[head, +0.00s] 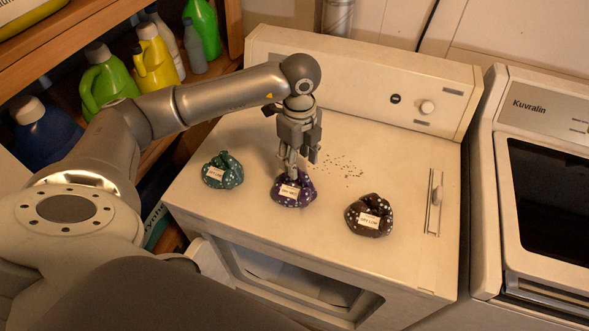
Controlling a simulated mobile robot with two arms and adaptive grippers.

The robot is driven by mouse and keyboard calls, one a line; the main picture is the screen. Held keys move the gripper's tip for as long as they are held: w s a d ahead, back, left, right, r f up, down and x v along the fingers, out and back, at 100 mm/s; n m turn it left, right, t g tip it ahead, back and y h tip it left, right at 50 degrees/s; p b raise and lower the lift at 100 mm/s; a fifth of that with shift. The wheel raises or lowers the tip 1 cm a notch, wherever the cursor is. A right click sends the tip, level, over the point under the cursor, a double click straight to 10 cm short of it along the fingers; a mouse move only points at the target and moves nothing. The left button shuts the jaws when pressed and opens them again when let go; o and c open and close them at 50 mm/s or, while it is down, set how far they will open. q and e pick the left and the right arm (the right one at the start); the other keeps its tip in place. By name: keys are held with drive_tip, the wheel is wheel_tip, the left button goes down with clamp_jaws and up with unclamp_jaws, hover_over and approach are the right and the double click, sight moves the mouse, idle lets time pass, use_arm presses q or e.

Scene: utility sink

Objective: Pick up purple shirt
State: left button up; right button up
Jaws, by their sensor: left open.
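The purple shirt (293,195) is a small crumpled bundle with light dots and a white label. It lies on the white top of the machine, between a green bundle and a dark brown one. My left gripper (295,167) points straight down over the purple shirt, its fingers open at the shirt's upper edge. The fingers hide part of the shirt's back. I cannot tell whether the fingertips touch the cloth. My right gripper is not in view.
A green dotted bundle (222,171) lies to the left and a dark brown bundle (369,216) to the right, both labelled. Dark specks (343,166) lie behind. The control panel (385,88) bounds the back. A second machine (545,170) stands at right; bottles (153,60) fill a shelf at left.

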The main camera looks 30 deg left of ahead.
sight(294, 184)
use_arm(q)
drive_tip(key=shift+w+a+f+p, duration=0.1)
drive_tip(key=shift+f+p, duration=0.4)
drive_tip(key=shift+f, duration=1.25)
clamp_jaws()
